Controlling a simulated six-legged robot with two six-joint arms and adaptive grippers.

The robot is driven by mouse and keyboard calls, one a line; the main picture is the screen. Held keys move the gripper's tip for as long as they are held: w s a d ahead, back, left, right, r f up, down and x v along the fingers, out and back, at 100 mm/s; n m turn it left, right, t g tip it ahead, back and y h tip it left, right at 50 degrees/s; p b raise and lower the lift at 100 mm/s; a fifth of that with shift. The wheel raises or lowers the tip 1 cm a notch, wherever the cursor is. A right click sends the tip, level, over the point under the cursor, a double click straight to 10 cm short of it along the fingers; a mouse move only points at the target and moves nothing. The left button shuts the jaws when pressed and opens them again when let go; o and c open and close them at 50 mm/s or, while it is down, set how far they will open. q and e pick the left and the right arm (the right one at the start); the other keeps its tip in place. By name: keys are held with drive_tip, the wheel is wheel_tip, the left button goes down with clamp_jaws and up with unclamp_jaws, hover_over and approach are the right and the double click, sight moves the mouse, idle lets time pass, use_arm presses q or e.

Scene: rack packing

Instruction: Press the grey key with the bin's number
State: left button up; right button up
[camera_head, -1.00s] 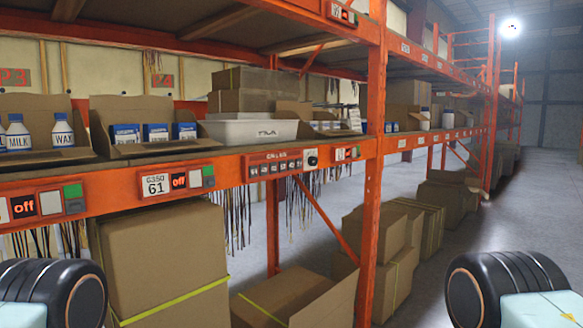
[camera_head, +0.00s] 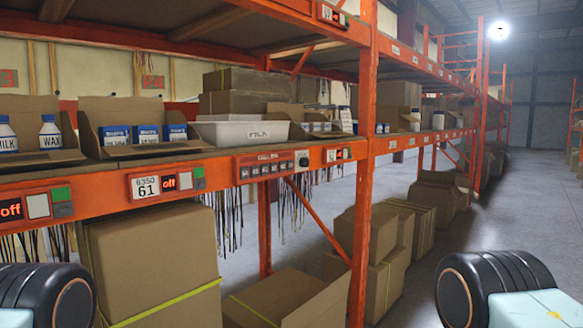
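A red strip (camera_head: 240,164) on the shelf's front beam carries a row of several small grey keys (camera_head: 267,170) and a dark round knob (camera_head: 302,159). The numbers on the keys are too small to read. A white bin (camera_head: 225,133) stands on the shelf just above the strip, with a small label that I cannot read surely. Left of the strip, a panel carries a white label (camera_head: 145,187) with "61", a red "off" display (camera_head: 169,183), a green key (camera_head: 198,172) and a grey key (camera_head: 198,184). Neither of my grippers is in view.
Open cardboard boxes hold blue packs (camera_head: 146,134) and white bottles (camera_head: 50,134) on the shelf. Cartons (camera_head: 155,255) stand below it. An orange upright (camera_head: 363,160) rises right of the strip. The aisle floor at right is clear.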

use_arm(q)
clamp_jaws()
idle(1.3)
